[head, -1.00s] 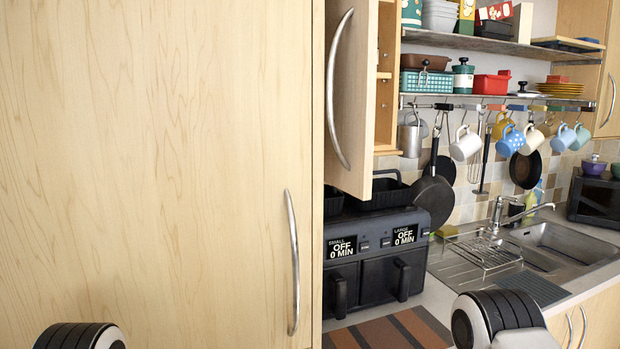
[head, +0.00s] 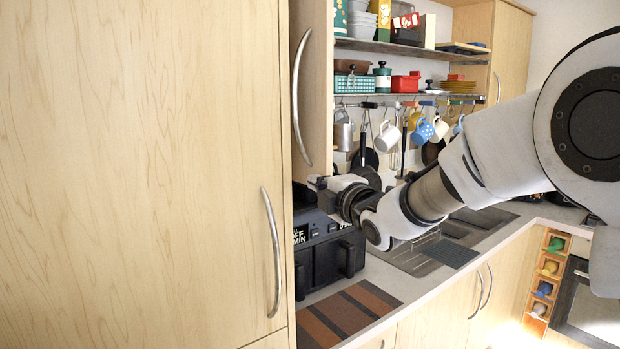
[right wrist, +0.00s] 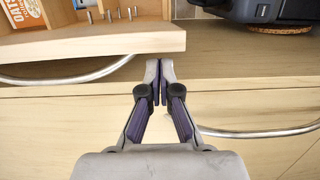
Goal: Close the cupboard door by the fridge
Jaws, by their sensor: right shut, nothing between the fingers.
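The pale wood cupboard door (head: 318,70), with a curved metal handle (head: 298,105), hangs beside the tall wood-fronted fridge panel (head: 140,170). In the right wrist view the door edge (right wrist: 90,45) shows, with the open cupboard inside behind it, so the door stands ajar. My right gripper (head: 319,184) is at the door's lower corner in the head view. In the right wrist view its fingers (right wrist: 160,72) are shut and empty, with the tips close to the end of the door edge. I cannot tell whether they touch it. My left gripper is out of view.
A black air fryer (head: 325,250) stands on the counter below the door. Mugs (head: 388,135) hang under the shelf to the right. The fridge handle (head: 272,250) sticks out near the gripper and also shows in the right wrist view (right wrist: 260,132).

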